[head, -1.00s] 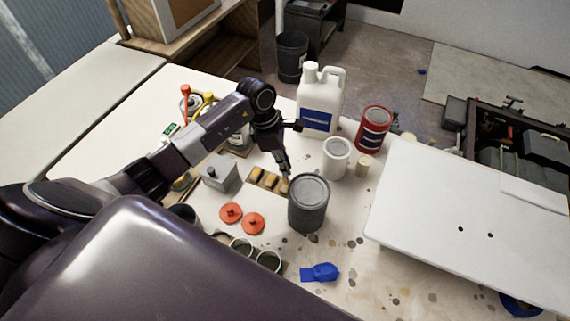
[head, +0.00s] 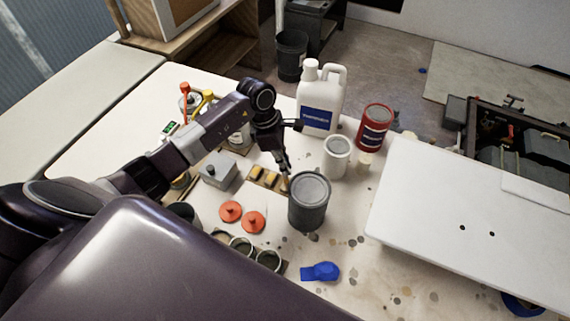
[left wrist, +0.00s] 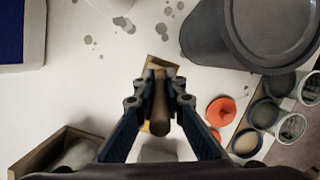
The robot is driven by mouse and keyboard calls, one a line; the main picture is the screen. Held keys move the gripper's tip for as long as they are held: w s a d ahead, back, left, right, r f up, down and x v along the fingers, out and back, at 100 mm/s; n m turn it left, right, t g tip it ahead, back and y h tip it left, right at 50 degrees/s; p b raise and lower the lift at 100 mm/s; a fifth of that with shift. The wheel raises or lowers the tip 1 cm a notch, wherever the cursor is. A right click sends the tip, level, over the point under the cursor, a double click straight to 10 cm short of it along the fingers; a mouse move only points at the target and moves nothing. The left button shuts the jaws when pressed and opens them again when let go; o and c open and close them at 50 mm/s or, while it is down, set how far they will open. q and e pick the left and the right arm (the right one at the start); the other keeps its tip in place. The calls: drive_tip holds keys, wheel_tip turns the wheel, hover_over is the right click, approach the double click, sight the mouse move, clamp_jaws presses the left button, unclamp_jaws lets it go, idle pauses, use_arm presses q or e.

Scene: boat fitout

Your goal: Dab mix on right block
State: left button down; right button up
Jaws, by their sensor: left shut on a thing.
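My left gripper (head: 284,166) is above the right end of a row of small wooden blocks (head: 268,179), just behind the grey can (head: 309,200). In the left wrist view the gripper (left wrist: 160,90) is shut on a brown, rod-like stick (left wrist: 160,108). A tan block (left wrist: 158,62) shows behind and below the stick. Whether the stick touches it I cannot tell. Any mix on the stick's tip is hidden. Open cups (head: 268,260) stand at the front of the table; they also show in the left wrist view (left wrist: 264,113). My right gripper is not in view.
The tall grey can stands close beside the gripper. A white jug (head: 319,98), a white can (head: 336,157) and a red can (head: 374,128) stand behind. Orange lids (head: 231,211) and a blue object (head: 320,271) lie nearer. A white panel (head: 470,220) is at right.

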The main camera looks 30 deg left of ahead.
use_arm(q)
drive_tip(key=shift+f+b, duration=0.2)
drive_tip(key=shift+b, duration=0.15)
idle(1.1)
idle(0.5)
drive_tip(key=shift+r+p, duration=0.65)
drive_tip(key=shift+r, duration=0.3)
drive_tip(key=shift+r+p, duration=1.35)
drive_tip(key=shift+r, duration=1.25)
